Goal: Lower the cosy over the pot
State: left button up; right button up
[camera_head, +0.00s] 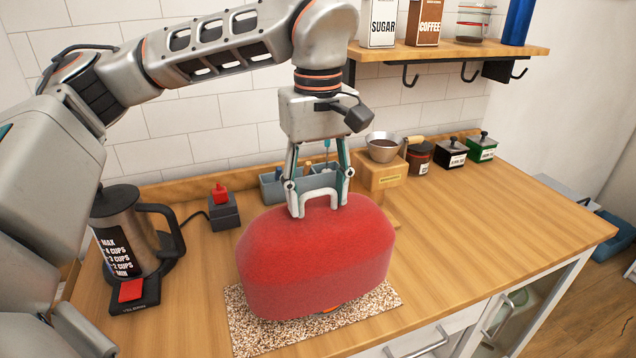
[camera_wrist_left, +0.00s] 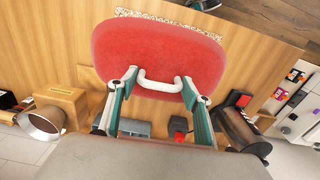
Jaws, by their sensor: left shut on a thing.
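The red cosy (camera_head: 315,262) is a rounded felt-like cover with a white loop handle (camera_head: 319,198) on top. It is upright over the speckled mat (camera_head: 243,325) on the counter. My left gripper (camera_head: 319,197) is shut on the handle from above. In the left wrist view the cosy (camera_wrist_left: 155,60) fills the upper middle, with the handle (camera_wrist_left: 160,86) between my left gripper's fingers (camera_wrist_left: 160,88). The pot is almost all hidden by the cosy; a small orange-brown bit shows under its front lower edge. My right gripper is not in view.
A kettle (camera_head: 128,235) stands at the left. A red-buttoned switch box (camera_head: 223,208), a grey caddy (camera_head: 270,188), a wooden dripper stand (camera_head: 380,172) and several jars line the back. A shelf (camera_head: 450,50) with hooks hangs above. The counter's right side is clear.

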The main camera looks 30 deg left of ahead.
aim_at(318, 211)
pick_arm(q)
jog(key=shift+f+b, duration=0.5)
jog(key=shift+f, duration=1.75)
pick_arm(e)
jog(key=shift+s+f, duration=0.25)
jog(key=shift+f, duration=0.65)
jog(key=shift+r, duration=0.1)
pick_arm(q)
jog(key=o, duration=1.6)
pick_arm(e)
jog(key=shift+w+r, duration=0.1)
pick_arm(q)
notch_tip(318, 211, up, 12)
